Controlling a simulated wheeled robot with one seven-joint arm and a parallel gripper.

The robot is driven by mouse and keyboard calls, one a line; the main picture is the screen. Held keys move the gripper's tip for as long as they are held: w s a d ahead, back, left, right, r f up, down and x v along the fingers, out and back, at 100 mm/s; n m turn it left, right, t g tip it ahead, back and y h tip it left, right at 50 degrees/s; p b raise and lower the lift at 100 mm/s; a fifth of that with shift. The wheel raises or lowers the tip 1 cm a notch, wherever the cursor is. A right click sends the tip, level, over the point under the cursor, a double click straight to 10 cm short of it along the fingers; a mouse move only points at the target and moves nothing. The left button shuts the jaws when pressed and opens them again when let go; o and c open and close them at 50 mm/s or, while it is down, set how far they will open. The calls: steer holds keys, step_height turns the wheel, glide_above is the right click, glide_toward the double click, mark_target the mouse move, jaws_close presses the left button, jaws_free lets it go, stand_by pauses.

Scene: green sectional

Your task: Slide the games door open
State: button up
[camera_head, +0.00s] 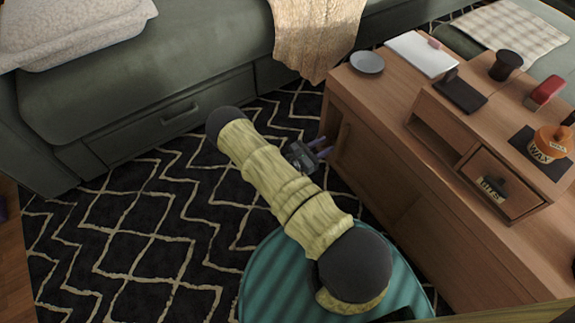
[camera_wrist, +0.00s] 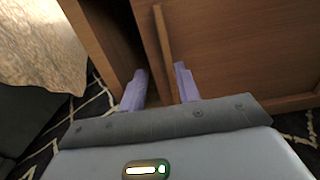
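A wooden sliding door (camera_wrist: 235,45) fills the right of the wrist view, with a thin upright wooden handle strip (camera_wrist: 161,40) near its left edge. A dark gap shows between that edge and the cabinet's side panel (camera_wrist: 92,28). No games label is readable on the door. My gripper (camera_wrist: 160,70) has its two purple fingers apart, one on each side of the strip's lower part; I cannot tell whether either touches it. In the head view, my gripper (camera_head: 326,148) is at the left end of the cabinet front (camera_head: 375,175), low above the rug.
The cabinet top (camera_head: 385,88) carries a grey plate (camera_head: 367,62), a white book and a small drawer unit. A green sofa (camera_head: 180,75) with a hanging beige throw (camera_head: 315,35) stands behind. A teal round seat (camera_head: 270,275) lies below my arm. Patterned rug is open at left.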

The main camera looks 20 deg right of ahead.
steer(key=v, duration=1.4)
steer(key=shift+a+p, duration=0.25)
steer(key=shift+p, duration=0.1)
stand_by(0.9)
stand_by(0.5)
steer(key=s+r+m+y+p, duration=0.3)
steer(key=r+m+y+p, duration=0.2)
steer(key=r, duration=1)
steer(key=s+a+r+m+g+y+p, duration=0.1)
steer(key=s+r+m+y+p, duration=0.3)
steer(key=r+m, duration=0.5)
steer(key=s+a+r+m+g+y+p, duration=0.1)
steer(key=s+r+m+y+p, duration=0.3)
steer(key=r, duration=1.8)
steer(key=m+y+p, duration=0.3)
steer(key=y, duration=0.1)
steer(key=shift+a, duration=0.1)
